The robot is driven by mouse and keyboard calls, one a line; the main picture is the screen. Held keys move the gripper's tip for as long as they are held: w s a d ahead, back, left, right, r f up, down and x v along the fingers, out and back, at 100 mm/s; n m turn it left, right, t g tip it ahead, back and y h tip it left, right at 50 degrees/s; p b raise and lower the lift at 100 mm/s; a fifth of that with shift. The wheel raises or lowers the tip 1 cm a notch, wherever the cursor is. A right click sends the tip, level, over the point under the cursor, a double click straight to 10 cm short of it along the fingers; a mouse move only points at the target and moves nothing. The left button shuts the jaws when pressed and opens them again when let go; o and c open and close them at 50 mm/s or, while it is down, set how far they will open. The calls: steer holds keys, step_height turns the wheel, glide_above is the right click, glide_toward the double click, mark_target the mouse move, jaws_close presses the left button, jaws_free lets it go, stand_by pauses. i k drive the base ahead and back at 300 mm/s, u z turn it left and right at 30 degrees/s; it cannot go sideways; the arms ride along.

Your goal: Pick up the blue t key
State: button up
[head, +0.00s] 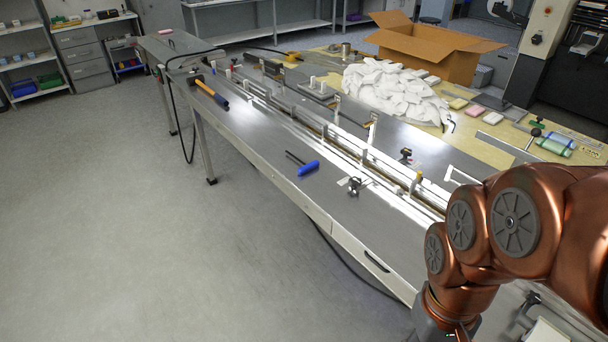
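The blue t key (308,168) lies on the grey metal worktop (262,150), close to its near left edge. Its blue handle is toward the right and its thin dark shaft points up and left. Nothing touches it. My copper arm is at the lower right and bends down to the bottom edge of the picture. My gripper cannot be made out, and the arm is well apart from the t key.
A small dark metal part (354,186) lies right of the t key. A hammer (212,93) lies further up the worktop. A long rail (340,145) runs behind. A white pile (392,92) and cardboard box (430,48) are beyond. Floor at left is clear.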

mark_target(307, 168)
steer(key=k, duration=1.05)
steer(key=u, duration=0.9)
steer(key=i, duration=0.65)
steer(key=u, duration=0.7)
steer(key=i, duration=0.8)
steer(key=z, duration=0.7)
steer(key=i, duration=0.65)
steer(key=z, duration=0.7)
